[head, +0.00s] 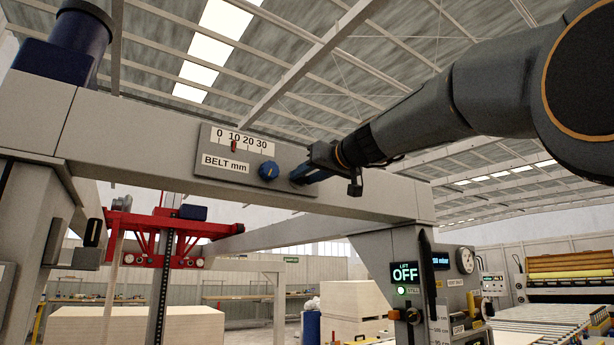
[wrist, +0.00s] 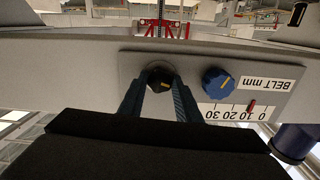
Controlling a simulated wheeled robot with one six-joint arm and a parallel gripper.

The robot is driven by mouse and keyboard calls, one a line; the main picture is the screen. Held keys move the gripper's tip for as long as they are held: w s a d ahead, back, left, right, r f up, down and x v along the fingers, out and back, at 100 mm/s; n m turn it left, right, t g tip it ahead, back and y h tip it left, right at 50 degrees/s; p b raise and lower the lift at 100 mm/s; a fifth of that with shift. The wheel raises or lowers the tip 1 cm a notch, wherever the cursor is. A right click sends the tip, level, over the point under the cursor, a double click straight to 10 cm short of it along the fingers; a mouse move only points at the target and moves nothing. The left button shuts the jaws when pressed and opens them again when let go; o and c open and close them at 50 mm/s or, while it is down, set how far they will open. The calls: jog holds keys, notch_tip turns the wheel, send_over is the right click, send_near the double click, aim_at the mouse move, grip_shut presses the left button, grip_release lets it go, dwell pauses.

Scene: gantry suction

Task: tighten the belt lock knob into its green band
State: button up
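In the head view my gripper (head: 300,176) reaches the beam from the right and hides the knob. A blue knob (wrist: 218,81) sits next to it on the plate; it also shows in the head view (head: 268,171). I cannot make out a green band.
The BELT mm plate (head: 240,168) has a red pointer (head: 233,146) near 10. The grey gantry beam (head: 150,150) runs across the view. A red frame (head: 165,240) hangs behind it. A panel reading OFF (head: 405,272) is on the right post.

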jog(key=c, duration=0.4)
jog(key=shift+o, duration=0.2)
jog(key=shift+m+b, duration=0.7)
jog(key=shift+m, duration=0.5)
jog(key=shift+m+b, duration=0.3)
jog(key=shift+m, duration=1.1)
jog(key=o, duration=1.1)
jog(key=shift+c, duration=0.2)
jog(key=b+v, duration=0.3)
jog(key=v, duration=0.4)
jog(key=shift+s+d, duration=0.25)
jog(key=shift+s, duration=0.05)
